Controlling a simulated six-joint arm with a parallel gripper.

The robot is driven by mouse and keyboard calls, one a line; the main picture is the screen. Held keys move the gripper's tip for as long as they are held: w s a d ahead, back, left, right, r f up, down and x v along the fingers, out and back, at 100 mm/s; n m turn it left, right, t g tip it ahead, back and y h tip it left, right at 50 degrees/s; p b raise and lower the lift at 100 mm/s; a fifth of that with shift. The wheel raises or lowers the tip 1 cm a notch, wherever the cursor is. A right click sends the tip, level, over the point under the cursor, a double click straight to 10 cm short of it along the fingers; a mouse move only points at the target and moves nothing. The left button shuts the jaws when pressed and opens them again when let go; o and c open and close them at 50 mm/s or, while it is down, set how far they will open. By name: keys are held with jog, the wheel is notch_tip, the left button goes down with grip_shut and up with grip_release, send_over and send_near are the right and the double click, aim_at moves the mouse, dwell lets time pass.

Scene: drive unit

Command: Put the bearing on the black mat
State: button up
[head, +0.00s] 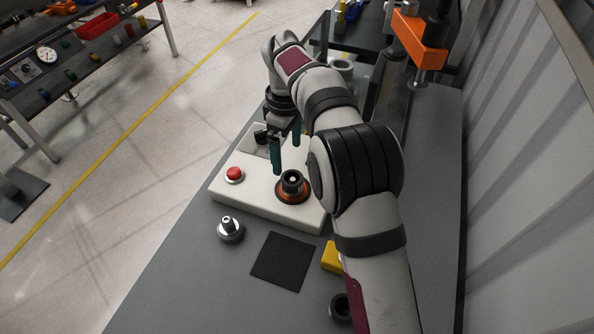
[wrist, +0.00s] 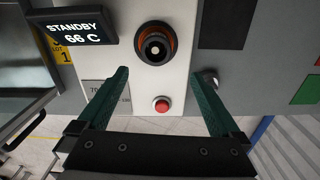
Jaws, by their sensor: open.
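The black mat (head: 283,262) lies flat and bare on the bench in front of the white drive unit (head: 245,200); its dark edge shows in the wrist view (wrist: 226,24). A dark ring with a pale centre, likely the bearing (head: 292,180), sits on an orange-rimmed seat on the unit. In the wrist view this ring (wrist: 155,45) lies beyond the fingertips. My gripper (head: 287,158) is open and empty above the unit, behind the ring in the head view. Its green fingers (wrist: 166,72) are apart in the wrist view.
A red button (head: 234,174) is on the unit. A silver flanged part (head: 230,230) stands left of the mat. A yellow block (head: 332,257) and another dark ring (head: 341,307) are partly hidden by my arm. A display (wrist: 75,27) reads STANDBY 66 C. An orange press (head: 418,42) stands behind.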

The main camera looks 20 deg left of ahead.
aim_at(292, 179)
jog(key=f, duration=1)
jog(key=shift+w+d+f, duration=0.35)
jog(key=shift+f, duration=0.05)
grip_shut()
jog(key=shift+r, duration=0.1)
jog(key=r, duration=0.4)
jog(key=shift+w+d+r, duration=0.1)
jog(key=shift+d+r, duration=0.15)
jog(key=shift+d, duration=0.05)
jog(key=d+r, duration=0.6)
jog(key=d, duration=0.4)
jog(key=s+d+f+m, duration=0.1)
jog(key=s+d+f, duration=0.1)
jog(key=s, duration=0.5)
jog(key=s+d+f, duration=0.2)
jog(key=s+d, duration=0.1)
jog(key=s, duration=0.4)
jog(key=a+f, duration=0.2)
jog(key=a, duration=0.1)
jog(key=s+a+f, duration=0.1)
jog(key=a+f, duration=0.2)
jog(key=a, duration=0.1)
jog(key=s+a+f, duration=0.1)
jog(key=a+f, duration=0.1)
jog(key=a, duration=0.2)
jog(key=shift+s+a+f, duration=0.2)
jog(key=shift+s+f, duration=0.05)
jog(key=shift+a+f, duration=0.1)
jog(key=shift+f, duration=1.9)
